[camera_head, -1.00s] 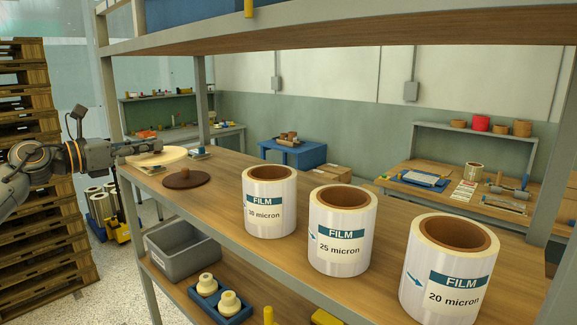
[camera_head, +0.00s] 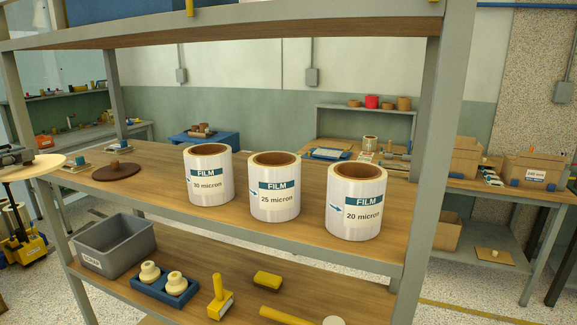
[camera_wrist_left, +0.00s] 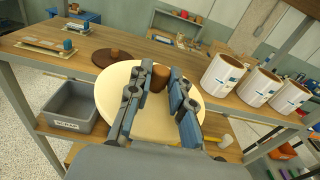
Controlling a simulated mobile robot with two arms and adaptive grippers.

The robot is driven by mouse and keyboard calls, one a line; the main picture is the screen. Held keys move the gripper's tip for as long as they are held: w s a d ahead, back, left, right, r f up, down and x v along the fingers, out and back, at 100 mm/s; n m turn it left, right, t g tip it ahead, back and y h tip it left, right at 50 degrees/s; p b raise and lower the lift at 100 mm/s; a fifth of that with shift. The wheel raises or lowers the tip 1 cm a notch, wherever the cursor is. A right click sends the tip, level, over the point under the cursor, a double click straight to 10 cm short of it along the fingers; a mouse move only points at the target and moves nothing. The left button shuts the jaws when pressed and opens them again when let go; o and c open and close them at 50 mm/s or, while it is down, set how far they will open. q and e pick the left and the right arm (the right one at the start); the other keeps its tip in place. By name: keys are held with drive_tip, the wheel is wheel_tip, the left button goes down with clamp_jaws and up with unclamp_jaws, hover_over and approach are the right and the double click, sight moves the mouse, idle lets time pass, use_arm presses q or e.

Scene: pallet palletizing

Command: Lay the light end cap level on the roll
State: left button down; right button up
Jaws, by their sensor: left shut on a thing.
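The light end cap (camera_head: 32,168) is a pale cream disc at the left edge of the head view. In the left wrist view (camera_wrist_left: 165,125) it shows a brown knob at its centre. My left gripper (camera_wrist_left: 155,82) is shut on this knob and holds the cap in front of the shelf's left end. Three white film rolls with open brown cores stand upright on the shelf: 30 micron (camera_head: 208,174), 25 micron (camera_head: 274,187) and 20 micron (camera_head: 354,202). A dark brown end cap (camera_head: 117,171) lies on the shelf left of the rolls. My right gripper is out of view.
The wooden shelf (camera_head: 150,195) has bare room between the dark cap and the 30 micron roll. Grey posts (camera_head: 433,150) and an upper shelf (camera_head: 250,30) frame it. Below are a grey scrap bin (camera_head: 115,245), a blue tray (camera_head: 165,292) and yellow-handled tools (camera_head: 220,298).

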use_arm(q)
drive_tip(key=shift+s+d+f, duration=0.25)
drive_tip(key=shift+s+f, duration=0.2)
drive_tip(key=shift+f, duration=0.2)
drive_tip(key=d+f+m+g+h, duration=0.1)
drive_tip(key=d+f+m+h, duration=0.15)
drive_tip(key=d+f, duration=2.35)
drive_tip(key=s+d+f+n+y, duration=0.2)
drive_tip(key=s+d+f, duration=0.6)
drive_tip(key=s, duration=0.2)
drive_tip(key=s+a+n+t+y, duration=0.1)
drive_tip(key=s+n+y, duration=0.4)
drive_tip(key=s, duration=0.7)
drive_tip(key=shift+t+y, duration=0.7)
drive_tip(key=shift+y, duration=0.45)
